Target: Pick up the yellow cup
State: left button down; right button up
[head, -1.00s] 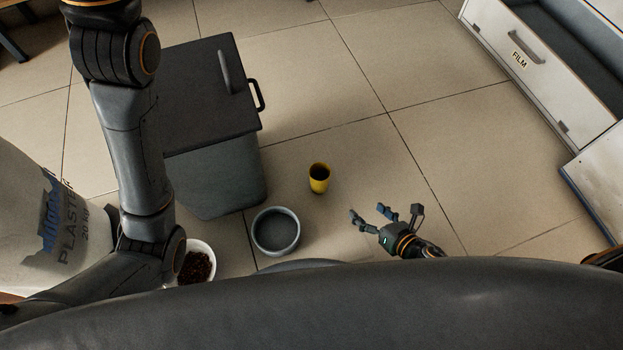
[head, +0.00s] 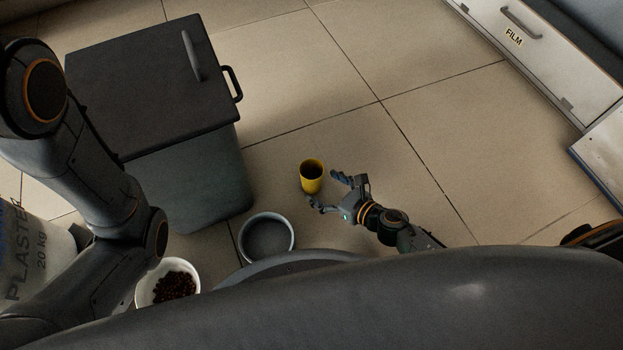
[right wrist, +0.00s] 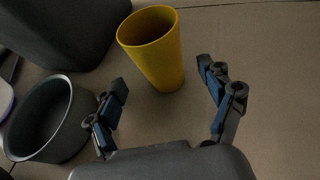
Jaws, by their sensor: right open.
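The yellow cup (head: 312,178) stands upright on the tiled floor, near the middle of the head view. It also shows in the right wrist view (right wrist: 156,52), just beyond the fingertips and a little left of the middle between them. My right gripper (head: 324,190) is open and empty. Its fingers point at the cup from the lower right, low over the floor, and its two fingers (right wrist: 165,92) are spread wide in the right wrist view. My left arm comes in from the left, but its gripper is out of view.
A grey bowl (head: 286,219) sits on the floor close below-left of the cup. A white bowl of brown pellets (head: 145,290) is further left. A lidded dark bin (head: 205,185) stands left of the cup. A plaster bag (head: 50,253) is far left.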

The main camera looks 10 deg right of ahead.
aim_at(319, 184)
jog(key=b+x, duration=0.2)
jog(key=x, duration=0.3)
jog(key=shift+w, duration=0.2)
jog(key=c, duration=1.3)
